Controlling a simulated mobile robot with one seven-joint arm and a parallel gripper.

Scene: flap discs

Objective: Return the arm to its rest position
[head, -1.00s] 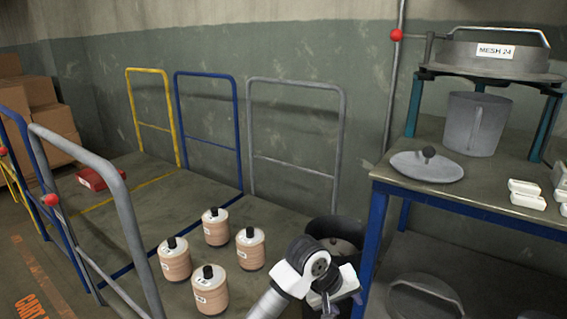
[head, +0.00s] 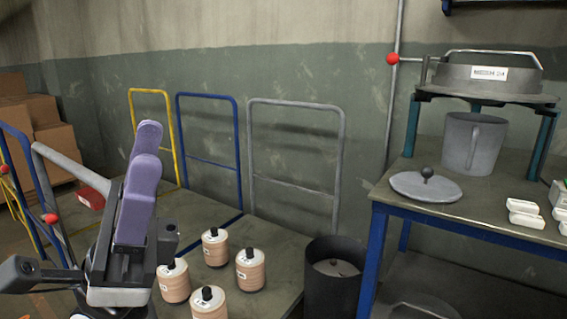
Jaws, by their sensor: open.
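My gripper (head: 147,146) is in the left foreground of the head view, raised with its two purple finger pads pointing up. The pads overlap from this angle, and the jaws are open with nothing seen between them. It is in front of the left part of the carts, hiding part of the grey rail and the yellow-framed cart. My arm's lower links run off the bottom left of the view.
Several spools of discs (head: 248,270) stand on the cart deck right of my gripper. A dark bin (head: 330,280) stands beside a blue-legged bench (head: 480,222) with a grey lid (head: 426,187), a jug (head: 474,145) and a sieve (head: 487,82). Cardboard boxes (head: 60,150) are at far left.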

